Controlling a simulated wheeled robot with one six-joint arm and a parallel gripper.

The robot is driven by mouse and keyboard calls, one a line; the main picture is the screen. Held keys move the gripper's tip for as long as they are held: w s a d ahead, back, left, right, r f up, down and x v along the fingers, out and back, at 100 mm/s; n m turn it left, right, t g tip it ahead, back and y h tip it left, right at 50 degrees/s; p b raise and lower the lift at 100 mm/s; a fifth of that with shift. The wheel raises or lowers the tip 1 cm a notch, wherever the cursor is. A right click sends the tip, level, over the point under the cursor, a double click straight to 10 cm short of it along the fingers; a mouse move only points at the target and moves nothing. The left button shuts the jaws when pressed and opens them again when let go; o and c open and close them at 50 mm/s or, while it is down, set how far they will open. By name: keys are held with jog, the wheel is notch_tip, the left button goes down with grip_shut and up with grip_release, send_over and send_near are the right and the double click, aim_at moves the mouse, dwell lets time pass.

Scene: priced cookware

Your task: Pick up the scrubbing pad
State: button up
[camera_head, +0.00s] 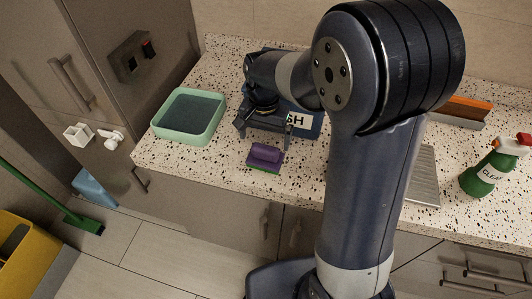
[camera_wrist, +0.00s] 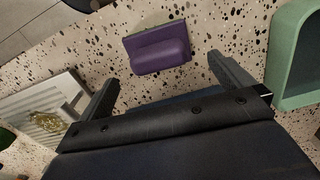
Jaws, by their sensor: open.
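The scrubbing pad (camera_head: 265,156) is a small purple block with a thin green layer at its base. It lies on the speckled counter near the front edge. It also shows at the top middle of the wrist view (camera_wrist: 160,48). My gripper (camera_head: 263,132) is just behind the pad in the head view. In the wrist view my gripper (camera_wrist: 168,85) is open, with its fingers spread wide and nothing between them. The pad lies ahead of the fingertips, apart from them.
A pale green tray (camera_head: 218,119) stands left of the pad. A dark blue container with lettering (camera_head: 302,120) is behind my gripper. A ridged metal tray (camera_head: 426,178) and a green spray bottle (camera_head: 488,174) are on the right. Counter around the pad is clear.

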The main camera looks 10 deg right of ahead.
aim_at(265, 147)
jog(key=shift+d+f+p, duration=0.1)
jog(key=shift+f+p, duration=0.55)
jog(key=shift+f, duration=2.75)
jog(key=shift+c, duration=0.3)
jog(key=c, duration=0.7)
notch_tip(265, 147, up, 10)
jog(key=shift+r+b, duration=0.1)
jog(key=shift+b, duration=0.5)
